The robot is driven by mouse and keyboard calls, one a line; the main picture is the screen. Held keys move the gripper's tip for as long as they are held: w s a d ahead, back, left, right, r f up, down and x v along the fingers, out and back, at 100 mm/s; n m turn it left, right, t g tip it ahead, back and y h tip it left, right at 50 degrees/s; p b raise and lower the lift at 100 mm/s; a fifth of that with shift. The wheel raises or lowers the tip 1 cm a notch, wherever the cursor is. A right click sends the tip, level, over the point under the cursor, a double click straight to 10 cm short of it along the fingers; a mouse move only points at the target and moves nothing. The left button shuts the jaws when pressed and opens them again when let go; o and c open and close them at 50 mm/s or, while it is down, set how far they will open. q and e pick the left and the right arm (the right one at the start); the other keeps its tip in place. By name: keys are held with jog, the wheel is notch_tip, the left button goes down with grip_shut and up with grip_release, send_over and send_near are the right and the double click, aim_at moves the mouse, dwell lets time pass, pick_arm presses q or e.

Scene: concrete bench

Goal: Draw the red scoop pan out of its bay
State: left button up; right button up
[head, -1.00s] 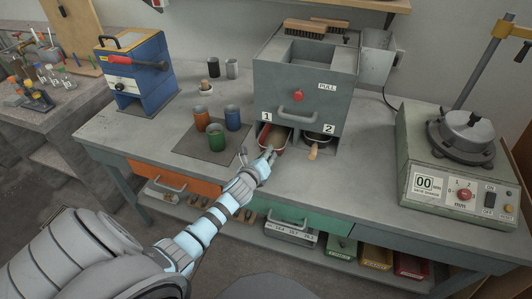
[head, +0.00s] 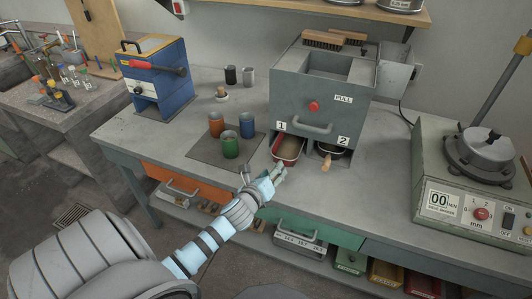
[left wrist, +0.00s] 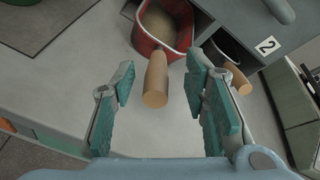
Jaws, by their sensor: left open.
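The red scoop pan (head: 286,152) sits at bay 1 of the grey divider box (head: 318,104), its front part showing outside the opening and sandy material inside. In the left wrist view the red pan (left wrist: 183,38) has a wooden handle (left wrist: 156,82) pointing towards me. My left gripper (head: 262,172) is in front of the pan. Its fingers (left wrist: 160,68) are open, one on each side of the handle in the picture, with visible gaps. I cannot tell whether the handle is level with the fingers or below them. In the head view the gripper hides the handle. My right gripper is out of view.
A black pan (head: 330,149) with a wooden handle sits in bay 2 to the right. Orange, blue and green cups (head: 230,146) stand on a dark mat to the left. A sieve shaker (head: 480,185) stands at the right. The bench front is clear.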

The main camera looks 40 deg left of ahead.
pick_arm(q)
jog(key=v, duration=0.5)
jog(key=shift+s+r, duration=0.15)
jog(key=shift+s, duration=0.15)
